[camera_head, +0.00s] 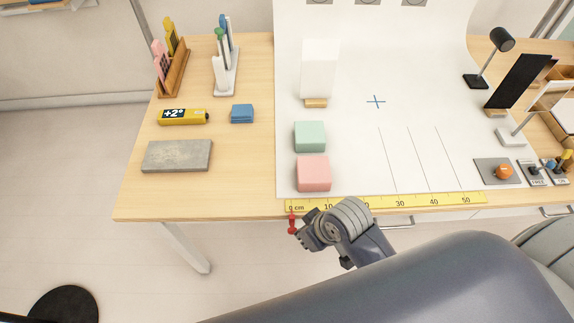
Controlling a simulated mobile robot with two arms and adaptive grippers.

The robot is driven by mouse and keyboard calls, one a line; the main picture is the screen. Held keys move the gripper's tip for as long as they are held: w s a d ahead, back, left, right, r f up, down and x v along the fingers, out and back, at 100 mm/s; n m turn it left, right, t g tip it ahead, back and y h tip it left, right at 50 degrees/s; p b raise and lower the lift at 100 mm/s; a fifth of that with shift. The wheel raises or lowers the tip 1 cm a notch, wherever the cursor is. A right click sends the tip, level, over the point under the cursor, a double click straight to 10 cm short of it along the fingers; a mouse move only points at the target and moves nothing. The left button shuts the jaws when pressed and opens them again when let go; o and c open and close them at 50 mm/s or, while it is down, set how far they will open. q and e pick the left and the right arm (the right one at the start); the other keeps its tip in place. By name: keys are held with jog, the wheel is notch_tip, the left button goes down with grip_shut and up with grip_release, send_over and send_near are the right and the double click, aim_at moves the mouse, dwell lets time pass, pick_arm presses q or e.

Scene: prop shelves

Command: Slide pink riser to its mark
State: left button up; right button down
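The pink riser (313,174) is a rounded block on the front left of the white sheet (350,150), just behind the yellow ruler (400,201), near its 0 to 10 cm end. Several marks are on the sheet to its right: thin dark lines (418,160) and a blue cross (376,101) farther back. My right gripper (305,236) is in front of the table edge, apart from the pink riser. Its fingers are too small and turned away to tell their opening. A small red piece (292,224) is beside it. My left gripper is out of view.
A green riser (310,136) stands just behind the pink one. A white panel on a wooden foot (316,103) is farther back. A grey slab (177,156) lies at left. An orange knob (504,172) is at right. The sheet right of the pink riser is clear.

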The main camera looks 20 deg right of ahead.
aim_at(313, 174)
jog(key=w+a+r+n+g+y, duration=0.1)
jog(key=w+a+r+n+g, duration=0.1)
jog(key=w+a+r+n, duration=0.5)
jog(key=w+d+r+n+g+h, duration=0.1)
jog(key=w+d+r+n+h, duration=0.15)
jog(key=w, duration=0.35)
jog(key=w+d+r+n+h, duration=0.1)
jog(key=w+d+r, duration=0.15)
jog(key=w, duration=0.45)
jog(key=shift+y, duration=0.25)
jog(key=f, duration=0.3)
jog(key=f+p, duration=0.1)
jog(key=f, duration=0.2)
jog(key=f+p, duration=0.1)
jog(key=f, duration=0.2)
jog(key=shift+s+a, duration=0.15)
jog(key=shift+a, duration=0.1)
jog(key=d, duration=0.1)
jog(key=d+p, duration=0.1)
jog(key=d, duration=0.1)
jog(key=shift+s+f+p, duration=0.25)
jog(key=shift+s+p, duration=0.15)
jog(key=shift+s+d+f, duration=0.1)
jog(key=shift+s+d, duration=0.1)
jog(key=shift+d, duration=0.25)
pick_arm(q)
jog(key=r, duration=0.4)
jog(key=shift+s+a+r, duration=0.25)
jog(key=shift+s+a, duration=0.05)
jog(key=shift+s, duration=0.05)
